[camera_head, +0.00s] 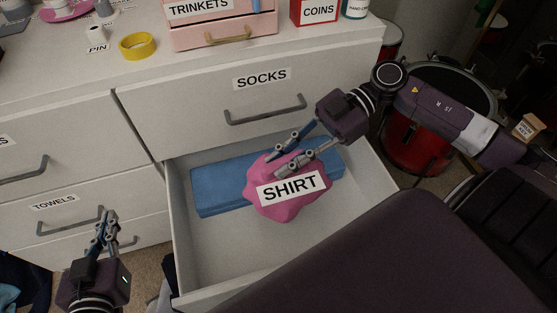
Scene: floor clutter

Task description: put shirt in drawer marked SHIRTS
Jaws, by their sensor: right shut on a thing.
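A crumpled pink shirt (258,203) with a white "SHIRT" label is over the open white drawer (240,258). My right gripper (277,166) comes in from the right and is shut on the shirt's upper part. I cannot tell whether the shirt touches the drawer floor. A blue folded item (210,190) lies at the back of this drawer, partly hidden behind the shirt. The open drawer's front label is not visible. My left gripper (107,218) is at lower left, in front of the drawer handles; its fingertips look close together and hold nothing visible.
Above is a closed drawer labelled "SOCKS" (258,95); a closed drawer labelled "TOWELS" (57,206) is at left. The dresser top holds a pink "TRINKETS" box (215,30), a yellow ring (137,46) and a red "COINS" box (316,12). Red drums (425,140) stand right.

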